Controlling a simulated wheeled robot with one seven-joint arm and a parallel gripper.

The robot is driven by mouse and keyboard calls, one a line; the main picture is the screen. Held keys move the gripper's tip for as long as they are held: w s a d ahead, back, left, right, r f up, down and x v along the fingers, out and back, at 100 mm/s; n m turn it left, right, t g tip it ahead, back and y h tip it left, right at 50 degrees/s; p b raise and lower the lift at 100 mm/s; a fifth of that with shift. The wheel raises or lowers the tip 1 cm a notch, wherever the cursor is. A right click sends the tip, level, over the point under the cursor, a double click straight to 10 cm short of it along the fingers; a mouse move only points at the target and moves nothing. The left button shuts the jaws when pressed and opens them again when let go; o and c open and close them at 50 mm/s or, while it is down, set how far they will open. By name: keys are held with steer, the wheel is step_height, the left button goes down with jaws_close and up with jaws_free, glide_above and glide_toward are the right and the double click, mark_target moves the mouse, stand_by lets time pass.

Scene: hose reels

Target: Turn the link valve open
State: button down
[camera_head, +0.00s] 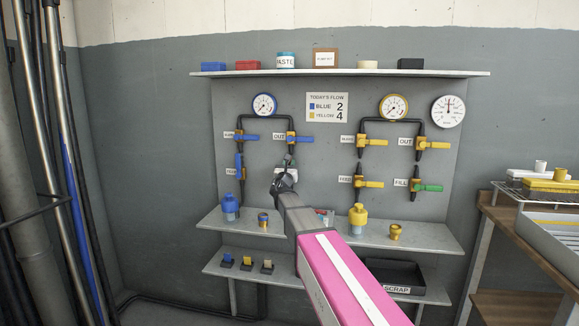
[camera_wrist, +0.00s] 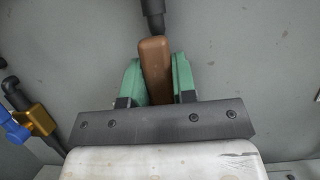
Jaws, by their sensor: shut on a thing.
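In the wrist view, my gripper (camera_wrist: 158,80) has its green fingers on either side of a brown handle (camera_wrist: 155,68). It is shut on this handle, which points up and slightly left in the picture, towards a dark pipe end (camera_wrist: 153,14). The valve body under the handle is hidden. In the head view, my gripper (camera_head: 285,172) is at the panel, below the blue-handled OUT valve (camera_head: 291,137). The arm hides the handle there, and I can read no link label.
Another valve with a yellow body (camera_wrist: 42,120) and blue handle (camera_wrist: 16,130) is left in the wrist view. Gauges and yellow-handled valves (camera_head: 372,141) fill the panel's right half. A shelf (camera_head: 420,236) with fittings runs below; a black scrap bin (camera_head: 400,278) sits lower.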

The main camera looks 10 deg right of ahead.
steer(key=c, duration=0.9)
jaws_free()
steer(key=shift+s+f, duration=0.1)
steer(key=v, duration=1)
steer(key=shift+s+a+f, duration=0.1)
steer(key=shift+s+f, duration=0.05)
steer(key=shift+s, duration=0.15)
